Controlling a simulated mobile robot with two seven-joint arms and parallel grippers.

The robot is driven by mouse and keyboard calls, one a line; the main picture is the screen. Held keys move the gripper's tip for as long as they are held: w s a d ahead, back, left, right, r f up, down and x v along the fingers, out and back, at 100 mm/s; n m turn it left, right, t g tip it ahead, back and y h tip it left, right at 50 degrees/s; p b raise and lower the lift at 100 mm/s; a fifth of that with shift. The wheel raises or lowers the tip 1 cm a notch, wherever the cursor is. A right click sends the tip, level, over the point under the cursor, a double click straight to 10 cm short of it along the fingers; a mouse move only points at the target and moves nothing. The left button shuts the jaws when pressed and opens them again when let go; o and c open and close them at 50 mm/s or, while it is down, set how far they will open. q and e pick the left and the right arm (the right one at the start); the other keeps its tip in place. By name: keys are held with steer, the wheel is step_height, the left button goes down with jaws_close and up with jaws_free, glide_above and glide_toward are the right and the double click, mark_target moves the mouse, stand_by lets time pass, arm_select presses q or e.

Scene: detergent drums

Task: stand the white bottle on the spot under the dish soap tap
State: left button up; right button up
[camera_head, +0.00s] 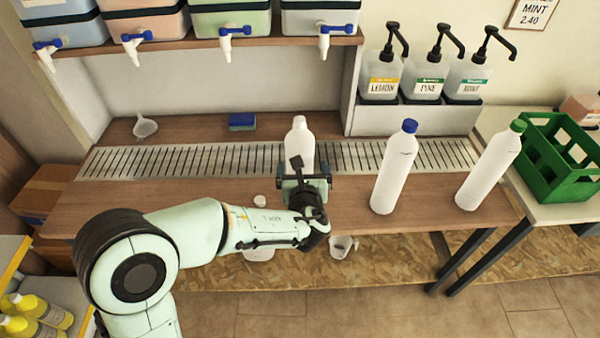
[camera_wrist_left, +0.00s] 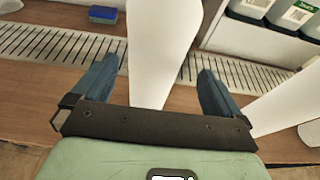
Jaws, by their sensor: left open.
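A white bottle (camera_head: 299,143) with no coloured cap stands upright near the slotted drain strip in the head view; my gripper hides its base. In the left wrist view the bottle (camera_wrist_left: 158,45) shows between my fingers, with gaps at both sides. My left gripper (camera_head: 305,183) is open in front of it. Several drums with white taps and blue handles stand on the shelf above, among them a green drum (camera_head: 230,18) with a tap (camera_head: 226,46) and a grey one with a tap (camera_head: 323,44). I cannot read which is dish soap. My right gripper is not in view.
A blue-capped bottle (camera_head: 394,172) and a green-capped bottle (camera_head: 490,168) stand to the right. Pump bottles (camera_head: 428,78), a green crate (camera_head: 545,160), a blue sponge (camera_head: 242,121) and a white funnel (camera_head: 145,127) are around. The drain strip (camera_head: 200,160) is clear at left.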

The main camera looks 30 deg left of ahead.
arm_select(q)
steer(key=shift+a+x, duration=0.25)
steer(key=shift+x, duration=2.75)
steer(key=shift+s+d, duration=0.1)
steer(key=shift+s, duration=0.05)
steer(key=c, duration=1.3)
